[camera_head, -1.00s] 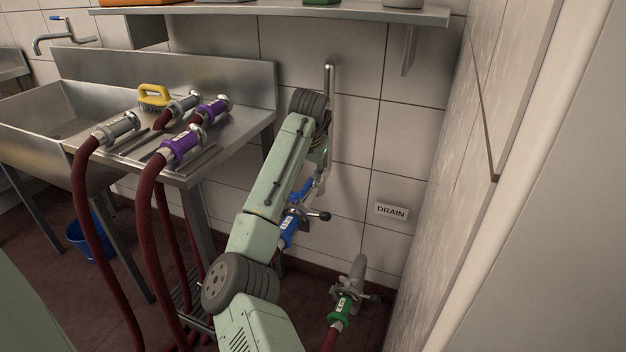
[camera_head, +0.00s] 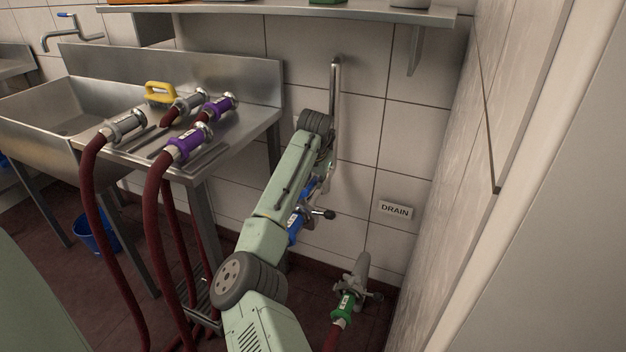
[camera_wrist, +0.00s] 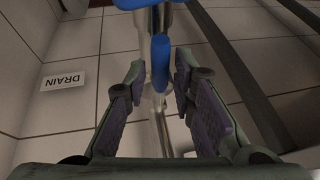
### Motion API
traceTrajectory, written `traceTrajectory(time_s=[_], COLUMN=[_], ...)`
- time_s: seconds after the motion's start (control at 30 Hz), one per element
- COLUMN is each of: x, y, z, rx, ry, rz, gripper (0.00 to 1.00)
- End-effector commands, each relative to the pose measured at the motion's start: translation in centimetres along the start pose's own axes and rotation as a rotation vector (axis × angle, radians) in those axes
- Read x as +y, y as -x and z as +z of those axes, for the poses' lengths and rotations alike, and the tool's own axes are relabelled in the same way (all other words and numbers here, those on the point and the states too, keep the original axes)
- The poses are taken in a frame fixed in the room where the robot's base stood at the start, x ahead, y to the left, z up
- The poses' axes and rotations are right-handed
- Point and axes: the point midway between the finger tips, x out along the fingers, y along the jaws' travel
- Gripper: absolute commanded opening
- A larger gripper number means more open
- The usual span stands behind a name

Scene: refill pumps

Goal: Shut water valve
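The water valve's blue lever (camera_wrist: 161,62) shows in the wrist view, hanging between my fingertips, with a gap on each side. It sits on a metal pipe (camera_head: 335,105) running down the tiled wall. In the head view a bit of blue (camera_head: 309,188) shows beside my arm, above a blue hose coupling (camera_head: 295,226) at the pipe's lower end; my arm partly covers both. My gripper (camera_wrist: 160,68) is open and empty around the lever. In the head view my gripper is mostly hidden behind my wrist.
A green-banded coupling (camera_head: 343,304) sits on the drain pipe by the floor, below the DRAIN sign (camera_head: 396,210). The steel sink table (camera_head: 255,125) with several hose ends stands left. A shelf (camera_head: 300,12) is above; a side wall (camera_head: 465,150) is close on the right.

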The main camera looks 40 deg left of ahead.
Motion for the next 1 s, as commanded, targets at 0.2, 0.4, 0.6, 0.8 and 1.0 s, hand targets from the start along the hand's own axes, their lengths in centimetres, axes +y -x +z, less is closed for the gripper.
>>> traceTrajectory(time_s=[0.2,0.4,0.6,0.8,1.0], x=[0.0,0.01,0.01,0.01,0.55], y=[0.02,0.02,0.03,0.03,0.06], z=[-0.01,-0.01,-0.01,-0.02,-0.51], rx=[0.0,0.0,0.0,0.0,-0.002], ry=[0.0,0.0,0.0,0.0,0.008], rz=[0.0,0.0,0.0,0.0,-0.004], gripper=[0.07,0.0,0.0,0.0,0.0])
